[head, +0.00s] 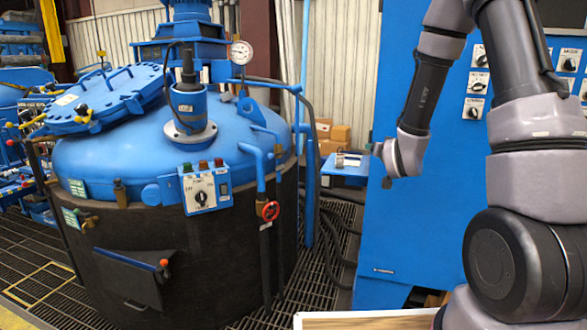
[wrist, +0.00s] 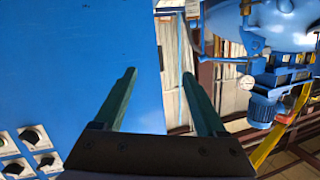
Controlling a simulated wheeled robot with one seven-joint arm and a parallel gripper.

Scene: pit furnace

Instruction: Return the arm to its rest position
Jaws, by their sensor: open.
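My gripper shows in the wrist view (wrist: 160,95), with two green fingers set wide apart and nothing between them. In the head view my arm comes down from the upper right and folds back. Its wrist end hangs in front of the blue cabinet, left of the cabinet's knobs. The fingers are hidden or too small to tell in the head view. Beyond the fingers, the wrist view shows the blue cabinet face on the left and the furnace, turned over in the picture, at the upper right.
The blue furnace (head: 225,135) with its dark lower body stands at left, with a switch box (head: 203,190) and red valve handle (head: 270,210). The blue cabinet (head: 400,235) is close behind my arm. A small blue shelf (head: 345,172) holds a metal part. Grated floor (head: 312,265) lies between.

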